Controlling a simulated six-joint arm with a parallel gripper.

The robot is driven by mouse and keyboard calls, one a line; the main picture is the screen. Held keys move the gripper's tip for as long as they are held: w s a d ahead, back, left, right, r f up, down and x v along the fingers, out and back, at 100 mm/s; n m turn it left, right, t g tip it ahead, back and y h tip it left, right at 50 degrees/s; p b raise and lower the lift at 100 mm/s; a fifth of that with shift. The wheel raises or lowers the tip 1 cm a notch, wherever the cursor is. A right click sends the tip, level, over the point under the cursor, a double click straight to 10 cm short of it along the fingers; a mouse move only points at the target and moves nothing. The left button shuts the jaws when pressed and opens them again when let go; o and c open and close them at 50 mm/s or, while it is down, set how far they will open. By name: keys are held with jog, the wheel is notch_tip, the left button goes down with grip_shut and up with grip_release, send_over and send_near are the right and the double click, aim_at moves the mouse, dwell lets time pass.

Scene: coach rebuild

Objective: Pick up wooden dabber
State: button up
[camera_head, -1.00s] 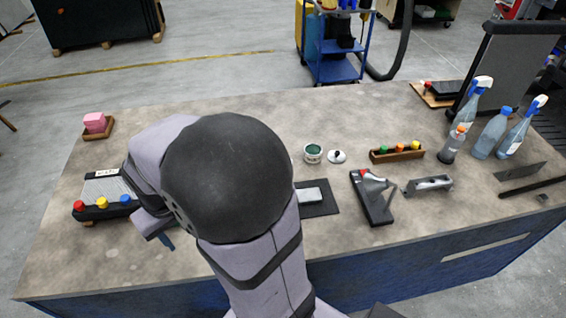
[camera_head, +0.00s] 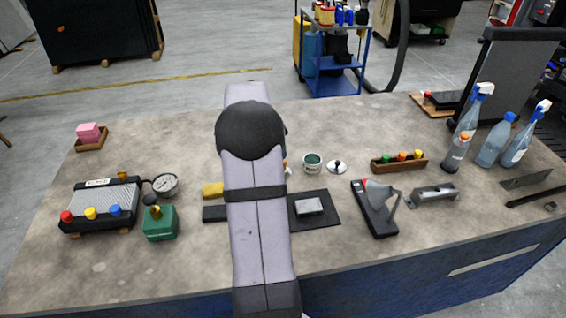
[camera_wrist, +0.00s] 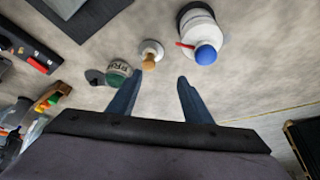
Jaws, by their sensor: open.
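The wooden dabber (camera_wrist: 150,54), a round wooden knob on a pale round base, stands upright in the wrist view. My gripper (camera_wrist: 159,77) is open and empty. Its two dark blue fingers point toward the dabber, which shows just beyond the left fingertip and apart from it. In the head view my arm covers most of the area around the dabber, and I cannot clearly make it out there. The fingers are also hidden in that view.
A white bottle with a blue cap (camera_wrist: 202,42) stands right of the dabber. A green tin (camera_wrist: 117,72) is close to the left finger; it also shows in the head view (camera_head: 312,163). A white disc with a black knob (camera_head: 337,167) sits beside the tin.

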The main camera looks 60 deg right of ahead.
jog(key=shift+m+g+y, duration=0.3)
jog(key=shift+m, duration=0.2)
jog(key=shift+s+d+f+p, duration=0.45)
jog(key=shift+f+p, duration=0.3)
jog(key=shift+f, duration=0.45)
jog(key=shift+s+d+f+p, duration=0.2)
jog(key=shift+d+f+p, duration=0.45)
jog(key=shift+f, duration=0.5)
jog(key=shift+s+d+f+p, duration=0.4)
jog(key=shift+f+p, duration=0.4)
jog(key=shift+f, duration=0.4)
jog(key=c, duration=1.1)
